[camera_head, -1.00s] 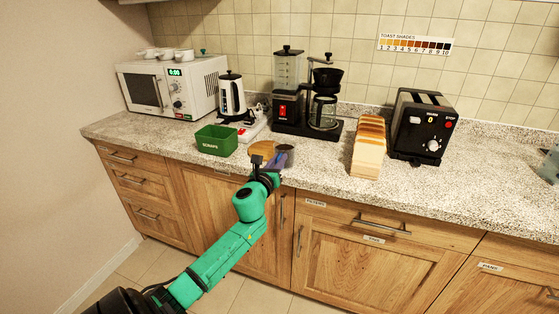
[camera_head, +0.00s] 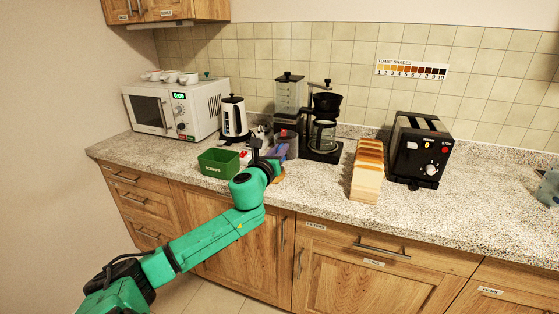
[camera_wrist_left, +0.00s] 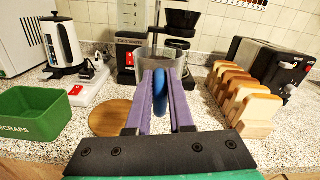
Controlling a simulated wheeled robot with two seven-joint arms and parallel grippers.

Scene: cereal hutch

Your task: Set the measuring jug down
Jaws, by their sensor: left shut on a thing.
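The measuring jug (camera_wrist_left: 172,62) is a clear grey container with a blue handle (camera_wrist_left: 160,95), in the left wrist view. The purple fingers of my left gripper (camera_wrist_left: 161,98) are shut on that handle, one on each side. In the head view the left gripper (camera_head: 272,153) is above the counter's front part, in front of the coffee maker, and the jug (camera_head: 288,140) is mostly lost against it. The jug appears upright and raised off the counter. My right gripper is not in view.
A round wooden board (camera_wrist_left: 110,117) lies on the counter below and left of the jug. A green scraps bin (camera_head: 219,162) and white kettle (camera_head: 234,118) stand left. The coffee maker (camera_head: 324,130) is behind, and a bread rack (camera_head: 366,172) and toaster (camera_head: 419,150) stand right.

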